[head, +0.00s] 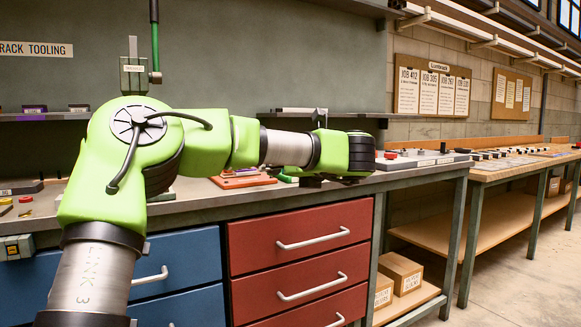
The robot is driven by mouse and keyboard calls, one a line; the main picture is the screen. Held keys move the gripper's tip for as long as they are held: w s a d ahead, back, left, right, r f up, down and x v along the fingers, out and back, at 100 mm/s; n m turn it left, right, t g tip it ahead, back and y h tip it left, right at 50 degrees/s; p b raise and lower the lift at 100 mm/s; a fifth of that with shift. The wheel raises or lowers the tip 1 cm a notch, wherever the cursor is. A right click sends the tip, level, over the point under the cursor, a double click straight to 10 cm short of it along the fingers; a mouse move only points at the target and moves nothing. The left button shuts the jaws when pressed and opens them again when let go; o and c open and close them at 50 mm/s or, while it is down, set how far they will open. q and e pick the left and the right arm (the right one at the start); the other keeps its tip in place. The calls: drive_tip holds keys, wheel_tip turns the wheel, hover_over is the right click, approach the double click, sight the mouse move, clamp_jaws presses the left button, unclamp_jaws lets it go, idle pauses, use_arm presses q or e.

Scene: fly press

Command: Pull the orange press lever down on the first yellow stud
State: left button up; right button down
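I cannot make out an orange press lever; the arm hides part of the bench. An orange-red flat piece (243,182) lies on the bench, partly behind my arm. One green arm of mine rises from the lower left and bends right across the bench. No fingers of either gripper can be made out.
The workbench has blue drawers (186,262) and red drawers (300,265) below. A dark block (134,76) with a green rod (155,36) beside it stands behind my arm. A second bench (515,166) with small items stands right. Open floor (510,285) shows lower right.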

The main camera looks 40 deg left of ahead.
use_arm(q)
drive_tip(key=v, duration=0.7)
drive_tip(key=shift+d, duration=0.25)
